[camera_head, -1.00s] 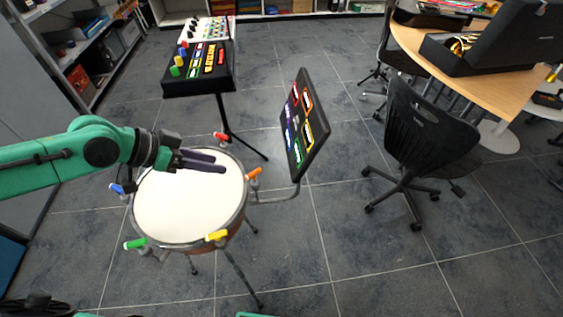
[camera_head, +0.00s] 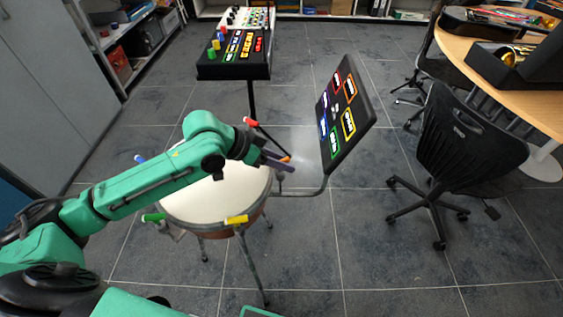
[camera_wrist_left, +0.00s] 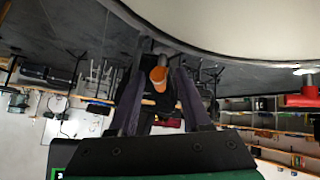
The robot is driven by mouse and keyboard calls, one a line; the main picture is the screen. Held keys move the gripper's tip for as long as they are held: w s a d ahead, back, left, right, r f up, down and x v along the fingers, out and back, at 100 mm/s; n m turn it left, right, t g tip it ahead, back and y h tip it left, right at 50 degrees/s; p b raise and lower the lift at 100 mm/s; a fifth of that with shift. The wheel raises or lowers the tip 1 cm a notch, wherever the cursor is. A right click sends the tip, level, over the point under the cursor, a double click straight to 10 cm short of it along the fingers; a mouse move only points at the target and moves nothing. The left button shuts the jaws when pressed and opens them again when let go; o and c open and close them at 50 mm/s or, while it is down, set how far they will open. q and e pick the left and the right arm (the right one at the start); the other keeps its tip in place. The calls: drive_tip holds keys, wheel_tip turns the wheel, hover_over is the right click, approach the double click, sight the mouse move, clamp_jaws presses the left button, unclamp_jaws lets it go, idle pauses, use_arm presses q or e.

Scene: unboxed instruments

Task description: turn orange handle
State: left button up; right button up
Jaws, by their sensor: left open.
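The orange handle (camera_head: 286,159) is on the right rim of the round white-topped drum (camera_head: 205,203), mostly covered by my left gripper (camera_head: 277,162) in the head view. In the left wrist view the orange handle (camera_wrist_left: 158,74) sits between the two dark fingertips of my left gripper (camera_wrist_left: 159,88), with gaps beside it. The left gripper is open and does not appear closed on the handle. My right gripper is not in view.
Red (camera_head: 250,122), blue (camera_head: 140,158), green (camera_head: 153,217) and yellow (camera_head: 236,220) handles ring the drum. A tilted black pad panel (camera_head: 345,115) stands close to the right. A black control panel (camera_head: 235,65) stands behind. A black chair (camera_head: 455,150) is farther right.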

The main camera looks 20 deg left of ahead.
use_arm(q)
drive_tip(key=shift+w+d+f, duration=0.1)
drive_tip(key=shift+d+f, duration=0.05)
clamp_jaws()
drive_tip(key=r+m+g+p, duration=0.1)
drive_tip(key=p, duration=0.3)
drive_tip(key=shift+m+h, duration=0.3)
drive_tip(key=shift+f+m+g, duration=0.2)
drive_tip(key=shift+m+g, duration=0.2)
drive_tip(key=shift+m, duration=0.1)
drive_tip(key=shift+f+m+g+h+p, duration=0.3)
drive_tip(key=shift+m+g+h, duration=0.1)
drive_tip(key=shift+m+g, duration=0.4)
unclamp_jaws()
